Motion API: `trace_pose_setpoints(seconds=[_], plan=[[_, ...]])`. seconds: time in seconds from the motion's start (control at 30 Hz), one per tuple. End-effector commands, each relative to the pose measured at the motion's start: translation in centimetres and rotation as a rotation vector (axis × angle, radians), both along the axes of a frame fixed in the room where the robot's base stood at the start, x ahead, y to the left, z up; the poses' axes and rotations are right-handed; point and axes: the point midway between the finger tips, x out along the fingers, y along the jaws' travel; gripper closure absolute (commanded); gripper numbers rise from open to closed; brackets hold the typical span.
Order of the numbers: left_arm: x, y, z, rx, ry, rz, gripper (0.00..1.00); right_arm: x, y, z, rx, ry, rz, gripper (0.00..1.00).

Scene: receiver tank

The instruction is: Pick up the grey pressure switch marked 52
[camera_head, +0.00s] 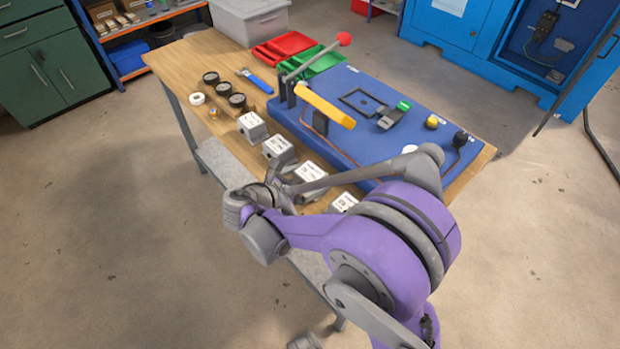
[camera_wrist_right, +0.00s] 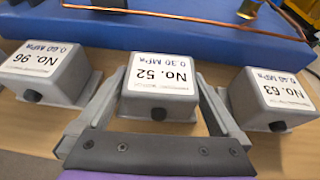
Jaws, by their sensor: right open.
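The grey pressure switch marked No. 52 (camera_wrist_right: 160,88) stands on the bench, its white top label also reading 0.30 MPa. It appears to be the third in the row in the head view (camera_head: 313,174), partly behind my right arm. My right gripper (camera_wrist_right: 160,100) is open, with one finger at each side of this switch; I cannot tell whether either touches it. In the head view the right gripper (camera_head: 288,185) is at the bench's front edge, partly hidden by its own wrist. My left gripper is not in view.
Switches No. 96 (camera_wrist_right: 42,72) and No. 63 (camera_wrist_right: 270,97) stand close on either side. The blue board (camera_head: 350,100) with a copper pipe lies just behind the row. A yellow lever (camera_head: 325,107) and a red-knobbed lever (camera_head: 343,40) stand up from it. Black gauges (camera_head: 222,89) sit farther left.

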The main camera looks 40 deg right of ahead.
Motion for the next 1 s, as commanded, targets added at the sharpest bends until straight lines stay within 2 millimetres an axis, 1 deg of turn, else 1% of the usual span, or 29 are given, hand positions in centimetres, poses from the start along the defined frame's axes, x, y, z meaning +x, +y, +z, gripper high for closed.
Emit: trace_pose_setpoints(seconds=[0.1,0.13,0.63,0.67,0.87,0.97,1.0], plan=[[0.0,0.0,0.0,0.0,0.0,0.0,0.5,0.0,0.0,0.0,0.0,0.0,0.0,0.0],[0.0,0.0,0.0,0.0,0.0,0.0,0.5,0.0,0.0,0.0,0.0,0.0,0.0,0.02],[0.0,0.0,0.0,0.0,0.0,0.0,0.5,0.0,0.0,0.0,0.0,-0.001,0.0,0.92],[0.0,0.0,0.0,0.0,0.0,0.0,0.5,0.0,0.0,0.1,-0.001,-0.001,0.0,0.93],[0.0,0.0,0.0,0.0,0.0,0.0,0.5,0.0,0.0,0.2,-0.001,-0.001,0.0,0.93],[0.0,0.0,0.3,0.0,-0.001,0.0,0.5,0.0,0.0,1.0,-0.001,-0.001,0.0,0.93],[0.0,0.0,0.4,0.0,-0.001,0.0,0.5,0.0,0.0,1.5,-0.001,-0.001,0.0,0.93]])
